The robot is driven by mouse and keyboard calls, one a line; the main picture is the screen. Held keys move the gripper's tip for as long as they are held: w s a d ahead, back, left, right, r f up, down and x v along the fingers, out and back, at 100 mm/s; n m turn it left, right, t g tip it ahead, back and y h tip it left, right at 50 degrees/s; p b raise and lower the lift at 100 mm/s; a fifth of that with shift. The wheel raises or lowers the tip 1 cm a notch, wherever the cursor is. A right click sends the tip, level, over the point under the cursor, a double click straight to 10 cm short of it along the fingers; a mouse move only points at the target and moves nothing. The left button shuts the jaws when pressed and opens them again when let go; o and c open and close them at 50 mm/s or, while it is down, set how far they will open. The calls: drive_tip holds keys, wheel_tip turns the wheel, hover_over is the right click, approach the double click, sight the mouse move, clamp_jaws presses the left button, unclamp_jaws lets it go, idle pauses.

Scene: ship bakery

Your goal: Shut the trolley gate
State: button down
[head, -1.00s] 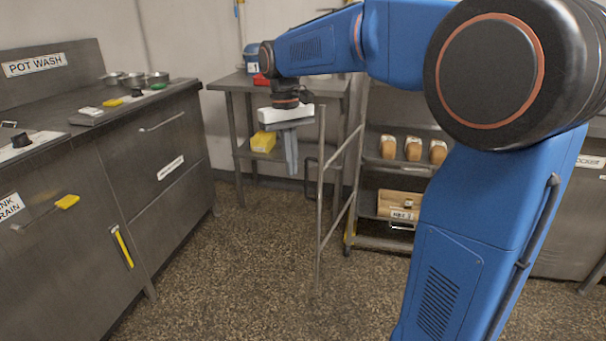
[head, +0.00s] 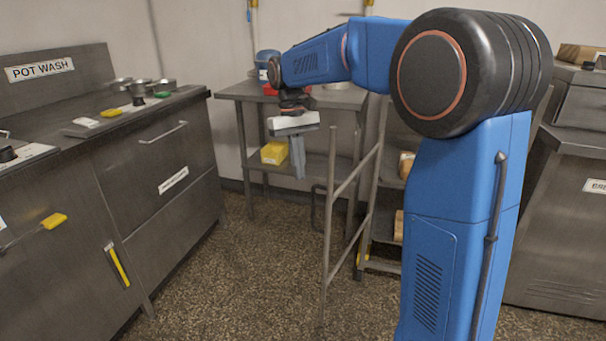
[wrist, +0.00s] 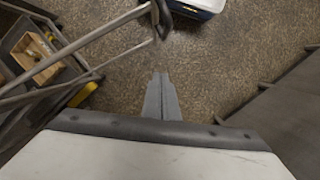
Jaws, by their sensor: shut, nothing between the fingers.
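The trolley gate (head: 328,222) is a grey metal frame with an upright end post and sloping rails. It stands open, swung out from the trolley (head: 382,265) into the floor space. In the wrist view, the gate (wrist: 95,36) runs from the left to the top centre. My gripper (head: 299,172) points down just left of the gate's end post in the head view, with its fingers shut and empty. The fingers also show in the wrist view (wrist: 160,78), below the gate's end and apparently apart from it. My arm hides much of the trolley.
A metal side table (head: 232,91) with a yellow box (head: 274,152) on its lower shelf stands behind my gripper. The pot wash counter (head: 180,150) lines the left side. A metal cabinet (head: 560,240) stands at right. Speckled floor is clear between counter and gate.

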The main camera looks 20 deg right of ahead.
drive_tip(key=s+f, duration=0.6)
drive_tip(key=f, duration=0.2)
drive_tip(key=shift+d, duration=0.35)
